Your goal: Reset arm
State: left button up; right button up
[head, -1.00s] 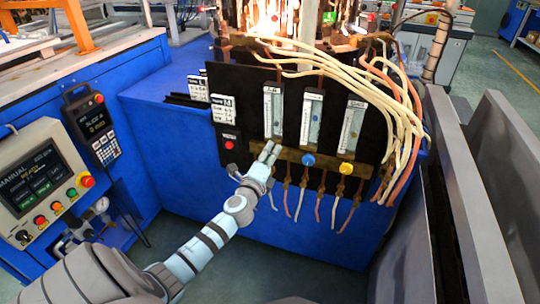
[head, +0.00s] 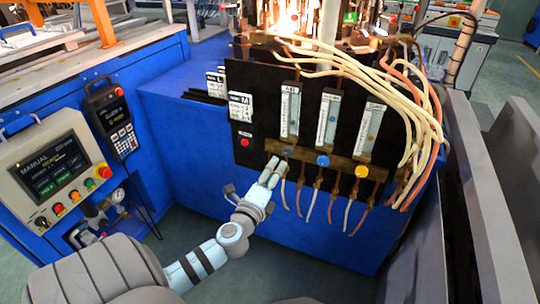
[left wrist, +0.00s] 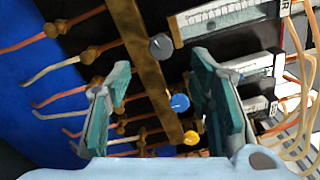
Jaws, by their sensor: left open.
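My left gripper (head: 270,174) is in front of the black flow-meter panel (head: 262,100), near the left end of the brass bar (head: 330,163). In the left wrist view its two teal fingers (left wrist: 158,105) stand apart with nothing held between them. A grey knob (left wrist: 161,46), a blue knob (left wrist: 180,103) and a yellow knob (left wrist: 190,138) sit along the bar in that view. The blue knob (head: 323,160) and yellow knob (head: 361,171) also show in the head view. The grey knob is close to the fingertips there. My right gripper is not in view.
Several hoses (head: 400,90) arc over the panel's right side, and short tubes hang below the bar. A flame burns at the top behind the panel. A control panel (head: 55,170) and a handheld pendant (head: 110,120) stand at left. Open floor lies between the cabinets.

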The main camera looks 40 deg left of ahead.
pick_arm(q)
jog(key=v, duration=0.2)
jog(key=shift+s+d, duration=0.15)
jog(key=shift+s, duration=0.25)
